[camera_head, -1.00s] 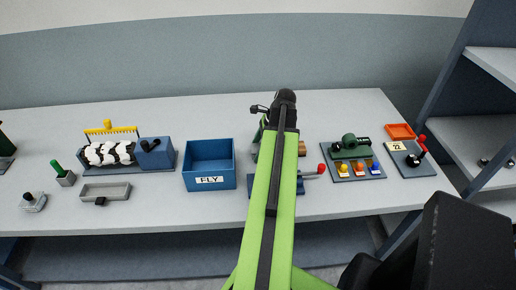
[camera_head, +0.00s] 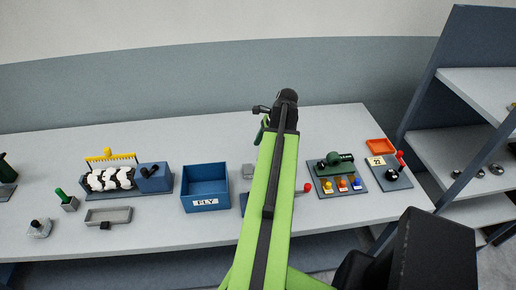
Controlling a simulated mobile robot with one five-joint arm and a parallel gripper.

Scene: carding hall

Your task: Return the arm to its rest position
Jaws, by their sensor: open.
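My green arm reaches up the middle of the picture from the bottom edge, over the table. My gripper (camera_head: 262,110) is small and dark at the arm's far end, left of the black end joint. It is open, and I see nothing held in it. A small dark green piece shows just below it, and I cannot tell what that is. The arm hides part of the table and of a blue item with a red knob (camera_head: 306,188).
The table (camera_head: 330,122) holds a blue FLY bin (camera_head: 206,188), a blue machine with a yellow comb (camera_head: 154,178), a grey tray (camera_head: 108,216), a green-topped button panel (camera_head: 335,174) and an orange tray (camera_head: 381,146). Shelving (camera_head: 440,140) stands right. The table's back strip is clear.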

